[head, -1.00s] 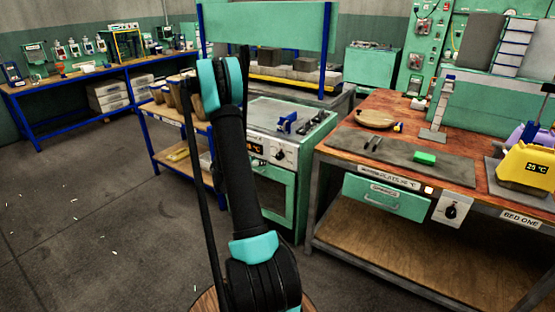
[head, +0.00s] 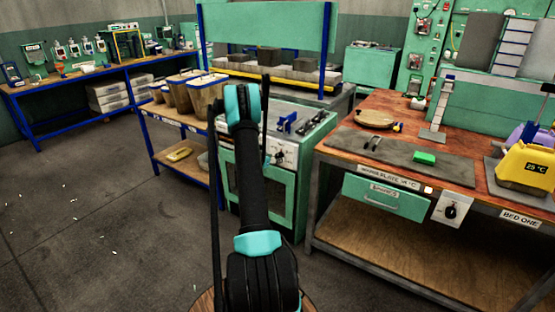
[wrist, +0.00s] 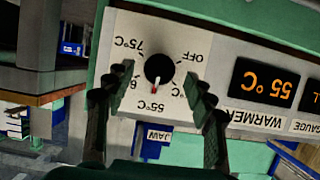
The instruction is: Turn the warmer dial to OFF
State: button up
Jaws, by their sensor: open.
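The warmer dial (wrist: 159,69) is a round black knob on a white plate, shown upside down in the wrist view. Its red pointer mark points at the 55°C label; OFF (wrist: 185,57) is printed on the right of the plate, and 75°C on the left. The orange display (wrist: 264,83) reads 55 °C above the word WARMER. My gripper (wrist: 158,77) is open, with one dark finger on each side of the dial. Whether the fingers touch it I cannot tell. In the head view, the warmer (head: 258,198) is the green oven-like unit, partly behind my arm.
A wooden workbench (head: 337,142) stands to the right, with another black knob (head: 450,211) on its front. A blue-framed shelf (head: 166,134) with tubs stands to the left. Blue fittings (head: 288,123) sit on the warmer's top.

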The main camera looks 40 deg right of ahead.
aim_at(278, 157)
jog(key=shift+x, duration=1.8)
jog(key=shift+c, duration=0.6)
jog(key=c, duration=1)
